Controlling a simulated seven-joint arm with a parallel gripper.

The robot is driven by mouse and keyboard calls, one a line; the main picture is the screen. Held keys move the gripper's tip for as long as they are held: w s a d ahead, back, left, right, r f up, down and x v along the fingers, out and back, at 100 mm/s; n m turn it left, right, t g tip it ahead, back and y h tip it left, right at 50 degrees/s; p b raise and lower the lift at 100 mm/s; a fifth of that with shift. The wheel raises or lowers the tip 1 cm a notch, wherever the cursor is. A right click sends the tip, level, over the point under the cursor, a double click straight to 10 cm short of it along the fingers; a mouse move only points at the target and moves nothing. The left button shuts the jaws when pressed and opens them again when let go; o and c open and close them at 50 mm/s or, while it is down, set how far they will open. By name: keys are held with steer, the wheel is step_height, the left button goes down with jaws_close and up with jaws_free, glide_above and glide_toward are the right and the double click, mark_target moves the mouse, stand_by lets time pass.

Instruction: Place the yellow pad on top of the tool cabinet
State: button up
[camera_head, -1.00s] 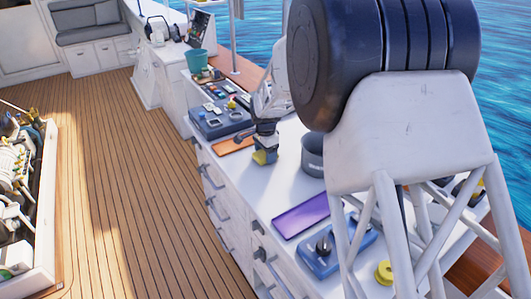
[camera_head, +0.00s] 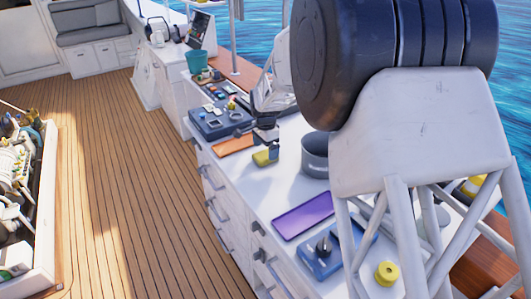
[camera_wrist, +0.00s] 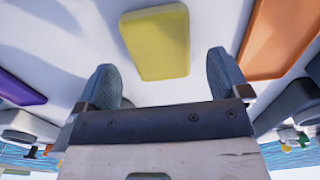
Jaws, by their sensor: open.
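The yellow pad (camera_head: 262,158) lies on the white top of the drawer cabinet (camera_head: 247,187), near its left edge, between the orange pad and the grey pot. In the wrist view the yellow pad (camera_wrist: 157,42) lies flat on the white surface, beyond my fingertips. My gripper (camera_head: 267,136) is just above and behind it in the head view. In the wrist view my gripper (camera_wrist: 161,80) is open, its two blue-grey fingers apart and nothing between them. The pad appears clear of both fingers.
An orange pad (camera_head: 234,145), blue toolbox (camera_head: 216,122), grey pot (camera_head: 315,156), purple pad (camera_head: 302,215) and blue tray (camera_head: 325,257) crowd the cabinet top. A yellow spool (camera_head: 386,273) is near the front. White top shows around the yellow pad.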

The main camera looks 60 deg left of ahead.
mark_target(266, 154)
step_height(266, 154, up, 9)
steer(key=shift+r, duration=0.2)
stand_by(0.3)
stand_by(0.5)
stand_by(0.4)
